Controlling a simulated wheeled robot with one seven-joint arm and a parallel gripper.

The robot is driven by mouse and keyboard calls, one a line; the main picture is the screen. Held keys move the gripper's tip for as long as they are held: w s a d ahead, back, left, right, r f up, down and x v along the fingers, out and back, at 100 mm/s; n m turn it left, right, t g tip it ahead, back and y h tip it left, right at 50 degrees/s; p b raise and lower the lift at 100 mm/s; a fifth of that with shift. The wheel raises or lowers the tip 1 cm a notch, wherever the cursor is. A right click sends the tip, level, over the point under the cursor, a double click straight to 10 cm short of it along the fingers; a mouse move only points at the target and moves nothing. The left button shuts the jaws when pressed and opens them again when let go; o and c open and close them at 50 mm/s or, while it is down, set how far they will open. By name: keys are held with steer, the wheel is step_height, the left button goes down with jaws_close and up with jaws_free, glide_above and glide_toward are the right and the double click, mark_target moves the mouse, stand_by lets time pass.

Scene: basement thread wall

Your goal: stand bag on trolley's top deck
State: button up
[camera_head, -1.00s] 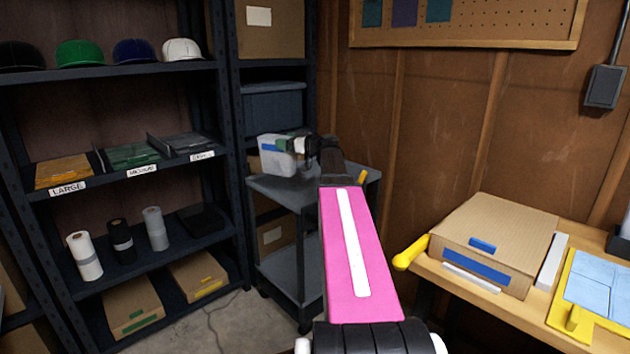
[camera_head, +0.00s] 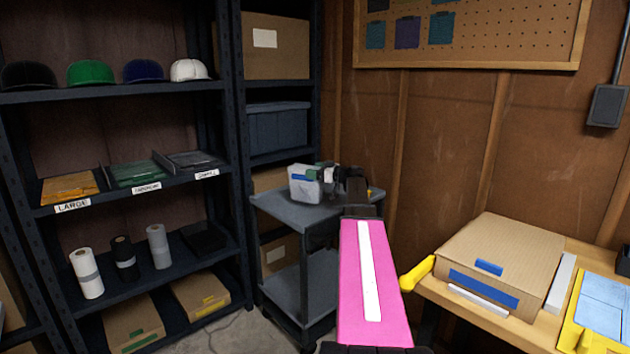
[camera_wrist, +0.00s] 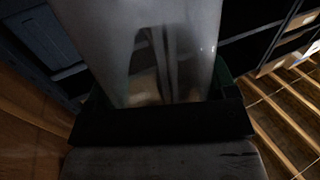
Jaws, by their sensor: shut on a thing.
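The bag (camera_head: 306,188) is pale grey-white with a blue patch near its top. It looks upright over the top deck of the grey trolley (camera_head: 276,208), toward the back. I cannot tell whether its base touches the deck. My gripper (camera_head: 321,174) reaches in from the right and is shut on the bag's upper part. In the wrist view the bag (camera_wrist: 190,40) is a smooth greyish shape beyond my dark gripper (camera_wrist: 160,105), with green edges at the sides. The fingertips are mostly hidden there.
A dark shelf rack (camera_head: 150,185) with caps, trays and rolls stands left. A blue-grey bin (camera_head: 278,130) sits on the shelving behind the trolley. A workbench at right holds a cardboard box (camera_head: 500,255), with a yellow handle (camera_head: 417,274) at its edge. The deck's front left is clear.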

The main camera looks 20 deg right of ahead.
steer(key=shift+f, duration=1.75)
steer(key=o, duration=1)
steer(key=shift+o, duration=0.2)
steer(key=v, duration=1.2)
